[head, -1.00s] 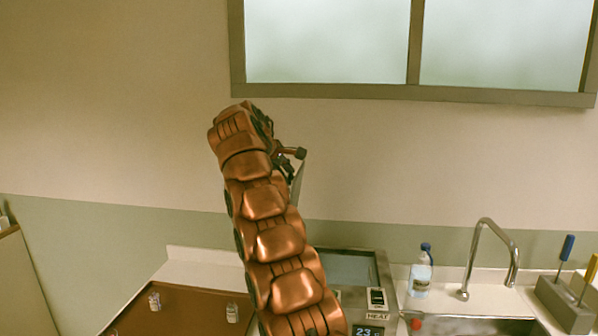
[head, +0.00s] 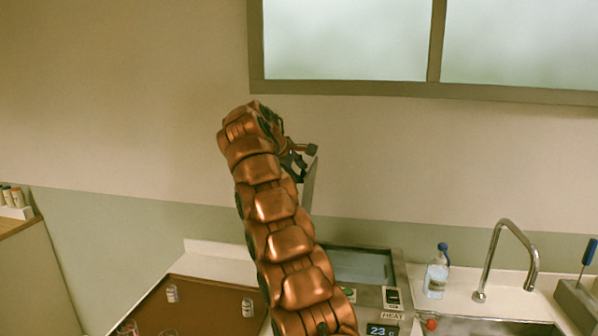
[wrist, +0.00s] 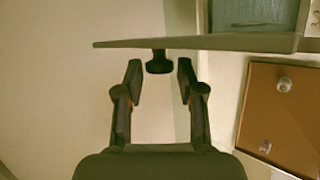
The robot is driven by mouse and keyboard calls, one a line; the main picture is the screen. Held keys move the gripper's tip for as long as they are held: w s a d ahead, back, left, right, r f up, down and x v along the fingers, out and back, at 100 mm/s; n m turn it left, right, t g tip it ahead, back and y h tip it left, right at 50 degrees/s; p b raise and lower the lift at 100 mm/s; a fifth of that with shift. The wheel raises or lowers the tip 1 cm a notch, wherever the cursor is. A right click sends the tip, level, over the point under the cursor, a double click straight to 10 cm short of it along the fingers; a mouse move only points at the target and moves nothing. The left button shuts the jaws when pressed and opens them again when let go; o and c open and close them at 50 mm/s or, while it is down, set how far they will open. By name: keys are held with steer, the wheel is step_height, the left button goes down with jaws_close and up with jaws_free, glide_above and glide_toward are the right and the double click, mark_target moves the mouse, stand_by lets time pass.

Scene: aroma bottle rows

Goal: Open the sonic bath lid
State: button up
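The sonic bath (head: 405,285) stands on the counter behind my arm, with its basin opening (head: 360,265) uncovered. Its display reads about 23 °C. The lid (head: 309,186) is up, steeply tilted, beside my gripper (head: 300,160) in the head view. In the wrist view the lid (wrist: 215,42) shows nearly edge-on as a long thin panel, with a dark knob (wrist: 159,63) on its near face. My gripper (wrist: 160,78) is open, its fingertips on either side of the knob, with a small gap visible at each side. My arm hides part of the bath.
A brown tray (head: 205,312) with small bottles lies left of the bath. A blue-capped bottle (head: 437,272), a faucet (head: 508,240) and a sink are to the right. A window (head: 345,40) is in the wall above.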

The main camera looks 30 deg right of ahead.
steer(key=shift+o, duration=0.9)
steer(key=shift+a+r, duration=0.1)
steer(key=shift+a, duration=0.05)
steer(key=s+a, duration=0.4)
steer(key=a, duration=0.8)
steer(key=shift+r, duration=0.35)
steer(key=shift+s, duration=0.15)
